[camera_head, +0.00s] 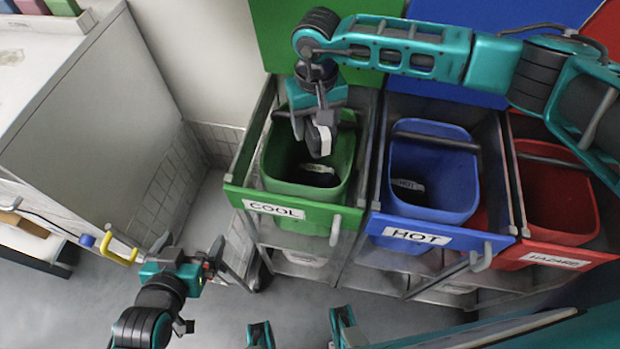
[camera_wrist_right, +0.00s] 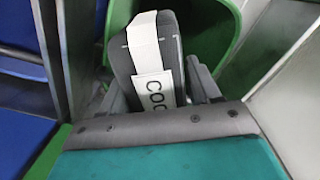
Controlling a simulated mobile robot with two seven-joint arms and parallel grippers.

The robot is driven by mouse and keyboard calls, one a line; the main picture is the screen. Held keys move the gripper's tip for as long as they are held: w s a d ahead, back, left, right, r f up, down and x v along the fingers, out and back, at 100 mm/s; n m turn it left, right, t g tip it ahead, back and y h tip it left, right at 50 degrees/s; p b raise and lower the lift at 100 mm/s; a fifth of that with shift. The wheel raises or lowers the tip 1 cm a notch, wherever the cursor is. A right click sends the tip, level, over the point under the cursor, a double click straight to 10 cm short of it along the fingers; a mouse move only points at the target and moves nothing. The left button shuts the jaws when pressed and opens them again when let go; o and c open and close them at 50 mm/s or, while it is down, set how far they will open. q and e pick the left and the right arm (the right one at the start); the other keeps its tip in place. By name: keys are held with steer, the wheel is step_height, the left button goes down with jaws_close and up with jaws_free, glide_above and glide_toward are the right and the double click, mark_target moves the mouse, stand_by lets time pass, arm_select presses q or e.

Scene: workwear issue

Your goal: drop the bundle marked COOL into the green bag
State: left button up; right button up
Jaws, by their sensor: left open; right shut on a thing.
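My right gripper (camera_head: 314,117) is shut on a dark grey bundle (camera_head: 321,140) with a white band. In the right wrist view the bundle (camera_wrist_right: 152,62) sits between the fingers, and its white tag reads "COO", the rest hidden by the gripper. The green bag (camera_head: 283,187) hangs open in a frame marked COOL. In the head view the held bundle appears over the bag's opening; the exact height is hard to tell. A dark item with a pale tag (camera_head: 316,171) lies inside the green bag. My left gripper (camera_head: 190,252) is open and empty, low at the left.
A blue bag (camera_head: 450,190) marked HOT holds a dark item with a tag (camera_head: 408,186). A red bag (camera_head: 560,205) marked HAZARD stands to its right. A grey cabinet (camera_head: 95,120) and a yellow handle (camera_head: 120,252) are at the left. Floor shows in front.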

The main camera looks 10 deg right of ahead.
arm_select(q)
steer(key=shift+r, duration=0.1)
arm_select(e)
steer(key=o, duration=0.7)
arm_select(q)
steer(key=shift+w+r, duration=0.15)
steer(key=shift+w, duration=0.1)
arm_select(e)
steer(key=o, duration=0.5)
steer(key=shift+o, duration=0.2)
arm_select(q)
steer(key=shift+s, duration=0.1)
arm_select(e)
step_height(320, 180, up, 13)
arm_select(q)
steer(key=shift+s, duration=0.15)
arm_select(e)
steer(key=shift+s, duration=0.1)
